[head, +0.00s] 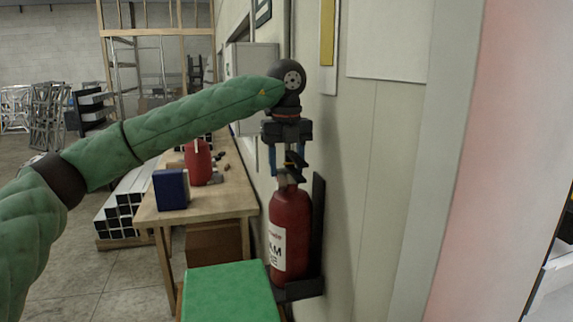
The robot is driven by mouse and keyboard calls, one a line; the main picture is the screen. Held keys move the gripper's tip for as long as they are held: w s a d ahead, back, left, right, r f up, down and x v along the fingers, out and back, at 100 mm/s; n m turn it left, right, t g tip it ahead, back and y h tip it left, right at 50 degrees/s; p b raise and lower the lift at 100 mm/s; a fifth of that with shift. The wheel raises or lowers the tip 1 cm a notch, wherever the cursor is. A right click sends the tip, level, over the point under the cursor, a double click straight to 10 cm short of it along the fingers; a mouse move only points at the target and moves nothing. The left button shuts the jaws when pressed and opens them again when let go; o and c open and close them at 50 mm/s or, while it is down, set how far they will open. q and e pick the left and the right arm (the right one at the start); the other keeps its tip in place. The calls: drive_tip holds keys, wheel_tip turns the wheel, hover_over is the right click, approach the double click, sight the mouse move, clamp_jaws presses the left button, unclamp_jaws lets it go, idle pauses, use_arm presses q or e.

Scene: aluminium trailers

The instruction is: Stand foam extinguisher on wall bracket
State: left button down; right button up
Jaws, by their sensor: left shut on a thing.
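The foam extinguisher (291,228) is a red cylinder with a white label. It is upright against the wall, its base at the small shelf of the black wall bracket (299,290). The bracket's back plate (318,225) rises behind it on the right. I cannot tell whether the base rests fully on the shelf. My left gripper (289,172) comes down from above and is shut on the extinguisher's top, around the valve and handle. The fingers partly hide the handle. My right gripper is not in view.
A wooden workbench (228,199) stands left of the extinguisher, with a blue box (170,189) and a red canister (198,162) on it. A green-topped surface (228,293) is close in front, left of the bracket. The wall (375,180) bounds the right side.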

use_arm(q)
drive_tip(key=shift+r, duration=0.2)
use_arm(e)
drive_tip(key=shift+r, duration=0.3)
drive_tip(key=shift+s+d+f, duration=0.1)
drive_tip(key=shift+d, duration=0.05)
